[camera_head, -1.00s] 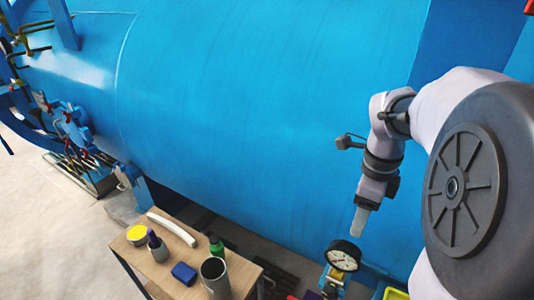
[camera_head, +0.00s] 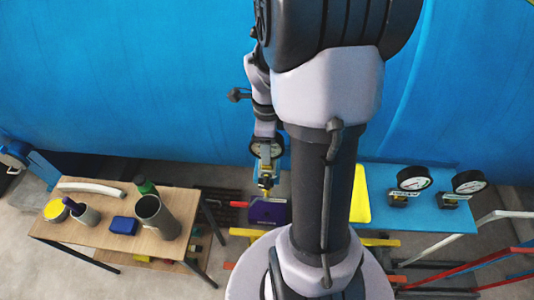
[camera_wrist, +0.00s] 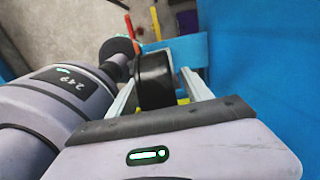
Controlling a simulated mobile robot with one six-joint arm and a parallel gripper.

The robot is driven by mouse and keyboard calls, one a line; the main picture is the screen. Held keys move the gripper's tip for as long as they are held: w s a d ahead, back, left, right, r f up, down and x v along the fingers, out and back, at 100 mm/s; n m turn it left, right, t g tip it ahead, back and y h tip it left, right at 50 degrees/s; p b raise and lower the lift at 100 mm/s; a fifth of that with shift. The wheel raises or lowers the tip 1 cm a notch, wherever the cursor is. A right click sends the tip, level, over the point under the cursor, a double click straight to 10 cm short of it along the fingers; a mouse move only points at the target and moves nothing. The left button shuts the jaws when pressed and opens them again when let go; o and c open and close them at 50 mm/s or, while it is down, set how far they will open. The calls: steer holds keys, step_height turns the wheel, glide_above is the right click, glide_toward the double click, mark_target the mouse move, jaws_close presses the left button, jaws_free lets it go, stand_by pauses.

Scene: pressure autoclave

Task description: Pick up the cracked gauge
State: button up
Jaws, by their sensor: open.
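A round black-rimmed gauge (camera_head: 281,149) stands upright on a yellow fitting (camera_head: 265,183) in the head view, mostly hidden behind my gripper (camera_head: 266,152). In the wrist view the gauge's black side (camera_wrist: 154,80) lies between the two fingers of my gripper (camera_wrist: 157,76). The fingers are open around it, and I cannot tell whether either touches it. Two more black-rimmed gauges with white dials, a left one (camera_head: 413,178) and a right one (camera_head: 468,182), stand on the blue bench (camera_head: 437,216). I cannot make out a crack on any dial.
A purple box (camera_head: 268,211) sits just below the gauge's fitting, and a yellow panel (camera_head: 360,195) is to its right. The large blue vessel (camera_head: 130,80) rises close behind.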

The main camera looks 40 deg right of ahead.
jaws_close()
